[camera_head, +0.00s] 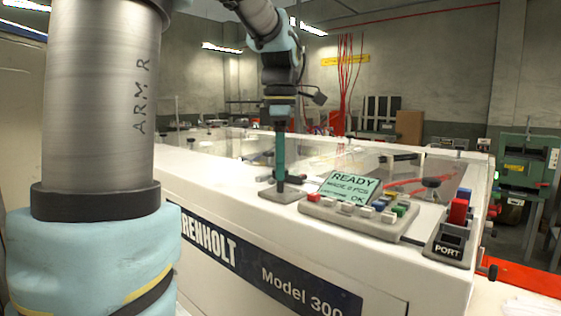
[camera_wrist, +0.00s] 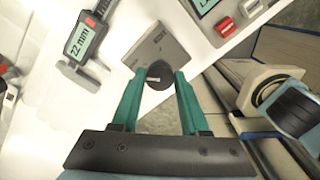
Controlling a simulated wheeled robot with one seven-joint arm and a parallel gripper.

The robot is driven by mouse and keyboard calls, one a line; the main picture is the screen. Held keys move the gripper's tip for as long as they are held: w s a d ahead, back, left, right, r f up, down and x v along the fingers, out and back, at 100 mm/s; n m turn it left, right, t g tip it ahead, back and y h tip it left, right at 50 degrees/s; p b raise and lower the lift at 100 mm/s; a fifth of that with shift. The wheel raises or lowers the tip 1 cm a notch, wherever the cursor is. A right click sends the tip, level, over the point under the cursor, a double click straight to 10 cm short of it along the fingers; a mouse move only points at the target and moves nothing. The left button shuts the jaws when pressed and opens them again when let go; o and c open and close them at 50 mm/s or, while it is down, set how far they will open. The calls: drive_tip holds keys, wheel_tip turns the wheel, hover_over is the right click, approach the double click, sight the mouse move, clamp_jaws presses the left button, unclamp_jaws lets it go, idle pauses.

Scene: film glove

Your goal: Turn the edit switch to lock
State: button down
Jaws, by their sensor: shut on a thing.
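The edit switch is a dark round knob (camera_wrist: 158,85) with a pale pointer mark, on a grey plate (camera_wrist: 160,45) in the wrist view. The plate's lettering is too small to read surely. My gripper (camera_wrist: 160,77) has its two green fingers on either side of the knob, shut on it. In the head view my gripper (camera_head: 281,180) points straight down onto the small grey plate (camera_head: 290,195) on the white machine top; the knob is hidden there by the fingers. The pointer lies nearly crosswise between the fingers; which label it faces is unclear.
A control panel (camera_head: 350,221) with coloured buttons and a READY display (camera_head: 350,187) stands just right of my gripper. A PORT box (camera_head: 447,247) with a red part is further right. A caliper reading 22 mm (camera_wrist: 83,42) lies near the plate.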

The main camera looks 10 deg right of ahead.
drive_tip(key=shift+n, duration=0.5)
drive_tip(key=shift+c, duration=2.1)
unclamp_jaws()
wheel_tip(320, 180, up, 11)
drive_tip(key=b, duration=0.1)
drive_tip(key=shift+f, duration=0.1)
